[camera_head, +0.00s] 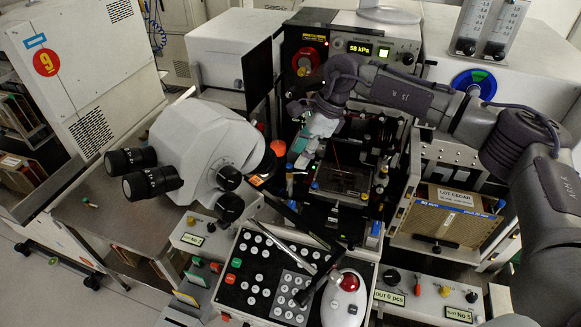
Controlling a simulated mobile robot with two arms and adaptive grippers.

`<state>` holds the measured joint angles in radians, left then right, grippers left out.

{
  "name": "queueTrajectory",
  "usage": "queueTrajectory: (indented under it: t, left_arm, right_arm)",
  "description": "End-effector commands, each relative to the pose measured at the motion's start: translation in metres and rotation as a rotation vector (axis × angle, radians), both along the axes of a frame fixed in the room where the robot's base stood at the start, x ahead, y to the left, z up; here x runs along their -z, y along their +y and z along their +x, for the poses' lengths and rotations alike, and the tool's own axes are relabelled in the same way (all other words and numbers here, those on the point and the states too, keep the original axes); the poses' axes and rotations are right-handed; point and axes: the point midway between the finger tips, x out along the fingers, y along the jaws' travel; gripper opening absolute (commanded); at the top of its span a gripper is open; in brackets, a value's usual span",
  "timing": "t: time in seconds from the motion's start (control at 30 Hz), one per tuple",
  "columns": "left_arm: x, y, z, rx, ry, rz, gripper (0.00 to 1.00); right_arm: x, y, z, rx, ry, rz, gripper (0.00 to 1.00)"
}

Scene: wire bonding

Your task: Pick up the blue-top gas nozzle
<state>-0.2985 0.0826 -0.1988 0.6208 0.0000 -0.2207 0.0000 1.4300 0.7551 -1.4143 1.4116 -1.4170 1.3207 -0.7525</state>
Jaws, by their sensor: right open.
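My right arm reaches in from the right edge and bends over the bonding machine. My right gripper (301,154) points down just left of the dark bonding stage (343,180), with its fingers apart and nothing seen between them. A small upright piece with a blue top (289,167) stands close to the fingertips, on their lower left. It may be the gas nozzle, but it is too small to be sure. Another small blue part (375,229) shows at the stage's front right. I cannot tell whether the fingers touch anything. My left gripper is out of view.
A white microscope (207,143) with black eyepieces stands left of the gripper. A button panel (262,279) and a red-topped control (346,288) are in front. A wooden-framed box labelled "LOT CEDAR" (446,222) is at right. A pressure display (360,48) reads 58 kPa behind.

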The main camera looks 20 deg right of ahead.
Motion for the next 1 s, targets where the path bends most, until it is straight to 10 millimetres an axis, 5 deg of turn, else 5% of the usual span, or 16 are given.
queueTrajectory:
  t: [0.17, 0.33, 0.6, 0.87, 1.0]
  left_arm:
    - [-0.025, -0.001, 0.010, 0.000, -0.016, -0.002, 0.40]
    - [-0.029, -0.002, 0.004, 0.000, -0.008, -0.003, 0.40]
    - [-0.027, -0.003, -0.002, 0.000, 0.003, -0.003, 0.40]
    - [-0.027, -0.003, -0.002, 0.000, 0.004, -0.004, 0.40]
    - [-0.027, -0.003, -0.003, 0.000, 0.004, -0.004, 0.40]
  right_arm:
    - [0.020, 0.010, -0.002, -0.003, 0.005, -0.001, 0.47]
    - [0.041, 0.017, 0.000, -0.002, 0.002, -0.001, 0.47]
    - [0.045, 0.018, 0.001, -0.001, 0.001, 0.000, 0.47]
    - [0.044, 0.017, 0.001, 0.000, 0.001, 0.000, 0.04]
    - [0.044, 0.017, 0.001, 0.000, 0.000, 0.000, 0.00]
